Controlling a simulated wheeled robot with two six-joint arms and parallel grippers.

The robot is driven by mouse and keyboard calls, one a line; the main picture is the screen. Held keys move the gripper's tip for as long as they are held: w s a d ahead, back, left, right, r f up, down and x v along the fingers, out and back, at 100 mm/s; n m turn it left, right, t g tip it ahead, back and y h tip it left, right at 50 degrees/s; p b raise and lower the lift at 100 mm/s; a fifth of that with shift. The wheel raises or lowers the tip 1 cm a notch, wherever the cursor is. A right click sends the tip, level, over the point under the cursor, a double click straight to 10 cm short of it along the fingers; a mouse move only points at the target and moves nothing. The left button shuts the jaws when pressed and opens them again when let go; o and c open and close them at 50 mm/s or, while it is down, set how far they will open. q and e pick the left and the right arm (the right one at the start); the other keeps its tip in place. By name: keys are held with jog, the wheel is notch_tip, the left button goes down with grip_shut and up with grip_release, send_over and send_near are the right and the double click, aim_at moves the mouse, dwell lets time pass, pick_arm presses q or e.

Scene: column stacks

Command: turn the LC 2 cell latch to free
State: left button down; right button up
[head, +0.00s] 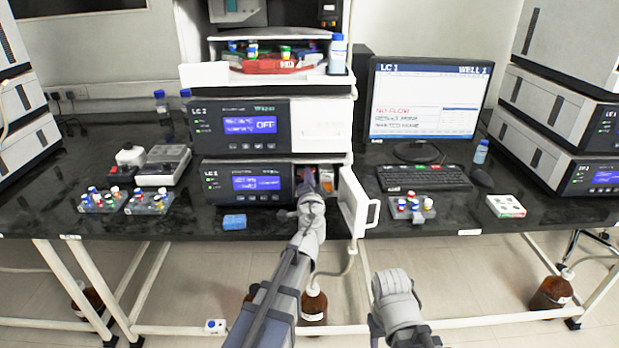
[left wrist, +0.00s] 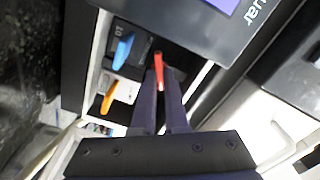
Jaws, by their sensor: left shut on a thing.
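The lower detector unit (head: 245,180) on the bench has its white door (head: 356,203) swung open at its right; its label is too small to read surely. My left gripper (head: 308,182) reaches into the open bay beside its display. In the left wrist view my left gripper (left wrist: 159,82) is shut on a red lever (left wrist: 158,62), apparently the cell latch. A blue lever (left wrist: 123,50) and an orange lever (left wrist: 109,97) stand to its left. The latch's marked positions are hidden or unreadable. My right arm is low at the bottom of the head view, its fingers not clear.
Above is a unit marked LC 2 (head: 245,126). A keyboard (head: 422,178) and a vial rack (head: 411,209) lie right of the open door. A blue block (head: 234,222) sits at the front edge. Vial racks (head: 102,201) stand at left.

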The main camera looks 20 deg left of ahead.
pick_arm(q)
jog(key=m, duration=0.5)
jog(key=shift+f+m, duration=0.15)
jog(key=shift+m, duration=0.25)
dwell(0.3)
jog(key=c, duration=0.9)
grip_release()
jog(key=shift+c, duration=0.2)
jog(key=v, duration=0.8)
